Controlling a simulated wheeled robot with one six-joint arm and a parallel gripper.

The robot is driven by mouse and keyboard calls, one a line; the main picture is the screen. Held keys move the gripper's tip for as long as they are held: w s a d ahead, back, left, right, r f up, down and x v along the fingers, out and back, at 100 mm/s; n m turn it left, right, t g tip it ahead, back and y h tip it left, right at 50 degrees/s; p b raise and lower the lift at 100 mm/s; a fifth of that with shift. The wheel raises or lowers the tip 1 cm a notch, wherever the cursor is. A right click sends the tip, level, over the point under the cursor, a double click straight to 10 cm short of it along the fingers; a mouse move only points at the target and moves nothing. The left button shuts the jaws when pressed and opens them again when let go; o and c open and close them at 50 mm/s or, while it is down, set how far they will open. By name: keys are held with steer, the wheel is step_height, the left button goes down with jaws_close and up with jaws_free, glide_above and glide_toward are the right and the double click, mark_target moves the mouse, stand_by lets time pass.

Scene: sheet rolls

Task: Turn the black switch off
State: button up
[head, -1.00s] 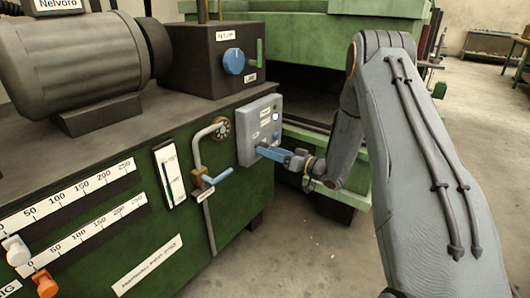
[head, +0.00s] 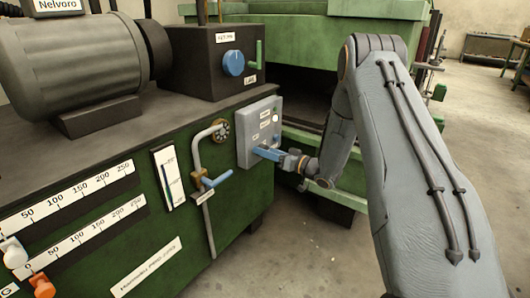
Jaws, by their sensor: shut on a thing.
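The grey control panel (head: 246,128) is mounted on the right end of the green machine, with small white labels and a pale round light at its upper right. My gripper (head: 258,150), with blue fingers, reaches the panel's lower part from the right. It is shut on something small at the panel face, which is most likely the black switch. The switch itself is hidden behind the fingers, so its position cannot be seen.
A bent grey pipe with a blue-handled valve (head: 216,179) stands just left of the panel. A black box with a blue knob (head: 233,63) and a green lever sits above. A green machine part (head: 345,180) lies close behind my wrist. Open floor lies at lower right.

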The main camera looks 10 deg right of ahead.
steer(key=shift+n, duration=0.3)
steer(key=n+p, duration=0.1)
steer(key=n, duration=0.2)
steer(key=shift+n+p, duration=0.4)
steer(key=n+p, duration=0.1)
steer(key=n, duration=0.3)
steer(key=shift+n, duration=0.3)
steer(key=n+p, duration=0.1)
steer(key=n, duration=0.3)
steer(key=n+p, duration=0.1)
steer(key=n, duration=0.3)
steer(key=shift+s, duration=0.1)
steer(key=shift+n, duration=0.5)
steer(key=o, duration=1.1)
steer(key=shift+c, duration=0.2)
